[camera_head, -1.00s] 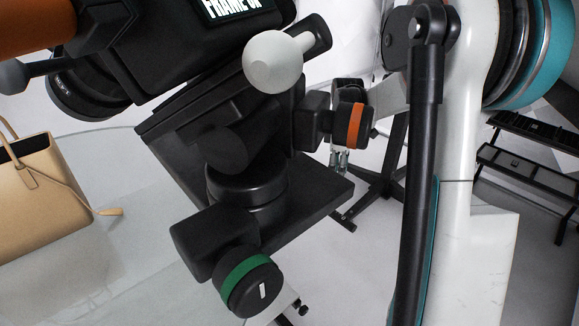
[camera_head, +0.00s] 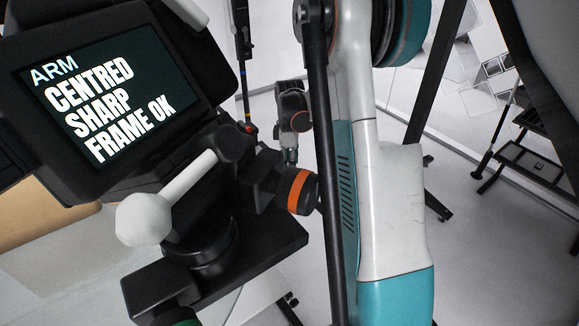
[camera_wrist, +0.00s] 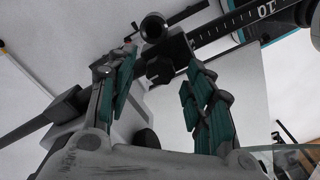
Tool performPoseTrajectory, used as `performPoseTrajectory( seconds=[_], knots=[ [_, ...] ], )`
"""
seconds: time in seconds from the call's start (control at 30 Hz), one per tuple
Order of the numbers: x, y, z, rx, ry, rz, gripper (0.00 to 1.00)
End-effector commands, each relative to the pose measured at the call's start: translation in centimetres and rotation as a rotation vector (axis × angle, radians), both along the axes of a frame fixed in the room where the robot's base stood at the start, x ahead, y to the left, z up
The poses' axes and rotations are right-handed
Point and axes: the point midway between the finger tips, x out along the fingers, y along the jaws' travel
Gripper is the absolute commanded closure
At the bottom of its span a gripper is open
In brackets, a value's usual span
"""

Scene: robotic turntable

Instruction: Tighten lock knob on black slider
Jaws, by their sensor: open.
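In the wrist view my gripper (camera_wrist: 161,62) is open, its two teal-padded fingers apart. A black faceted block or knob (camera_wrist: 159,70) shows in the gap between the fingertips; I cannot tell whether they touch it. Next to it a black slider-like clamp (camera_wrist: 172,48) sits on a dark rail with scale marks (camera_wrist: 220,29). A round ring-ended part (camera_wrist: 153,27) lies just beyond. In the head view an orange-banded black knob (camera_head: 302,191) sits on the side of a black camera mount (camera_head: 265,240). I cannot tell which knob is the slider's lock.
A screen (camera_head: 100,85) reading "ARM CENTRED SHARP FRAME OK" fills the upper left. A white ball-ended handle (camera_head: 145,218) sticks out below it. A green-banded knob (camera_head: 185,322) is cut off at the bottom edge. A dark rack (camera_head: 540,165) stands at the right.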

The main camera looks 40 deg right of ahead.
Motion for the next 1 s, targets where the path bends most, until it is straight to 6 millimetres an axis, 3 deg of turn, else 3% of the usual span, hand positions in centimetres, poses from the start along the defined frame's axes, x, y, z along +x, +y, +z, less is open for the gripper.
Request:
performPoseTrajectory(
  seconds=[0.37,0.5,0.57,1.0],
  knots=[
    [0.00,0.00,-0.53,0.000,0.000,0.000,0.55],
    [0.00,0.00,-0.52,0.000,0.000,0.000,0.86],
    [0.00,0.00,-0.52,0.000,0.000,0.000,0.97],
    [-0.01,-0.01,-0.52,0.000,0.000,-0.062,0.97]
  ],
)
